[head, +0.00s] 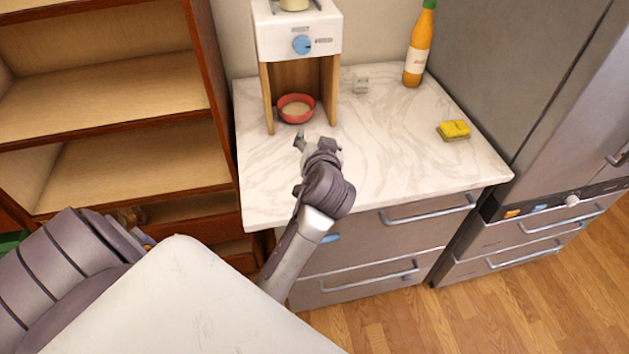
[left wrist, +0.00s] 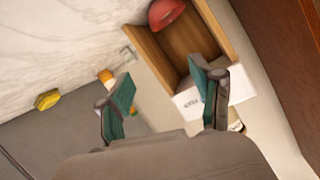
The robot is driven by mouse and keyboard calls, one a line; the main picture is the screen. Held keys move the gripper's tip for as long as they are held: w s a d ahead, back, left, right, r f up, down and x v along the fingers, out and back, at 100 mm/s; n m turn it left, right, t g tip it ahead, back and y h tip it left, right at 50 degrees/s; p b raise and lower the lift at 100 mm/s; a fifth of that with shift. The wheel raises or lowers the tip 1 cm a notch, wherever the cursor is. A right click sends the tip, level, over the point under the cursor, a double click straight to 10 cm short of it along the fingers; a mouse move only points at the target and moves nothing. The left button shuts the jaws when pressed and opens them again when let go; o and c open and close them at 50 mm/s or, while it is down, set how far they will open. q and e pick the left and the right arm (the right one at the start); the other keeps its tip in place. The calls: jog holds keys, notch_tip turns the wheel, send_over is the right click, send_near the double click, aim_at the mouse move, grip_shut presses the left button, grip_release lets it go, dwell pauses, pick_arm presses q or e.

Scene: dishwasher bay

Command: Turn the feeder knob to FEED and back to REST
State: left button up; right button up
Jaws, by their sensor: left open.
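The feeder (head: 326,30) is a white box on wooden side panels at the back left of the counter. Its round blue knob (head: 302,45) is on the front face, with small labels above and to its right; I cannot read them or tell where the knob points. My left gripper (head: 314,142) is over the counter, in front of and below the knob, apart from it. In the left wrist view the left gripper (left wrist: 162,82) has its green-padded fingers spread with nothing between them. The feeder's white box (left wrist: 190,100) shows partly behind one finger; the knob is not discernible there.
A red bowl (head: 297,108) with pale contents sits under the feeder. A small pale box (head: 361,82), an orange bottle (head: 417,50) and a yellow sponge (head: 454,130) stand to the right. An open wooden shelf (head: 130,95) is at left. The counter's front right (head: 400,170) is clear.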

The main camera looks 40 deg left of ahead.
pick_arm(q)
jog(key=s+d+f+h, duration=0.1)
jog(key=f, duration=0.2)
jog(key=s+d+f+m+g+h, duration=0.1)
jog(key=s+f, duration=0.1)
jog(key=s+d+f+h, duration=0.1)
jog(key=s+f, duration=0.1)
jog(key=f, duration=0.1)
jog(key=shift+f+m+g, duration=0.3)
jog(key=shift+m, duration=0.1)
